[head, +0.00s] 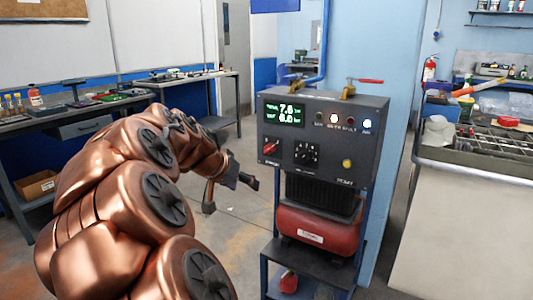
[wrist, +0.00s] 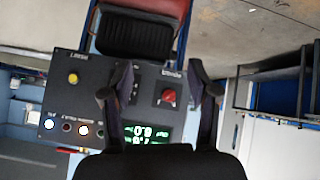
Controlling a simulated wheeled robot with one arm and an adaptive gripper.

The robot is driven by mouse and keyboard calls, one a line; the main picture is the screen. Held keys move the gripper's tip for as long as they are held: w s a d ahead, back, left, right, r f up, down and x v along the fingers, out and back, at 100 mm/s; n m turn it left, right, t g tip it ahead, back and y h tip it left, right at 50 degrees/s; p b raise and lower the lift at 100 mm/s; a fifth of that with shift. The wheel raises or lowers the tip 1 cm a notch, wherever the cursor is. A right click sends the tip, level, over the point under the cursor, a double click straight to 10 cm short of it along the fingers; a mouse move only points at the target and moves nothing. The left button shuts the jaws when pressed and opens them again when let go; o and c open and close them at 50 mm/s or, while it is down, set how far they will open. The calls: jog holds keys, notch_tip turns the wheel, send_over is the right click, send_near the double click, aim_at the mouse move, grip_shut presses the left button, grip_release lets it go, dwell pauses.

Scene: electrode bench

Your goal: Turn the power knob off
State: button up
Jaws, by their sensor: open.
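A dark control box (head: 325,120) stands on a stand right of my gripper in the head view. On its front are a red knob (head: 270,147) at the left and a black dial (head: 306,154) beside it. Their labels are too small to read. My gripper (head: 231,193) is open and empty, left of the box and apart from it. In the wrist view the box appears upside down. There the red knob (wrist: 168,97) lies between my gripper's fingers (wrist: 159,92), farther off.
The box has a lit green display (head: 287,114), a yellow button (head: 347,163) and lit indicator lamps (head: 367,124). A red tank (head: 318,232) sits below it. A cluttered bench (head: 480,165) stands at the right and another (head: 75,122) at the left. Open floor lies left of the stand.

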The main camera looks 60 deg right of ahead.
aim_at(267, 149)
jog(key=shift+w+d+r+m+h+b, duration=0.15)
jog(key=shift+w+d+m+h+b, duration=0.75)
jog(key=shift+d, duration=2.7)
jog(key=shift+w+d+r+m+h+b, duration=0.15)
jog(key=shift+w+d+h, duration=0.75)
jog(key=shift+d, duration=2.75)
jog(key=shift+w+d+r+m+h+b, duration=0.2)
jog(key=shift+w+d+m+h+b, duration=0.3)
jog(key=shift+w+d, duration=2.05)
jog(key=shift+s+d, duration=1.05)
jog(key=shift+s, duration=0.05)
grip_shut()
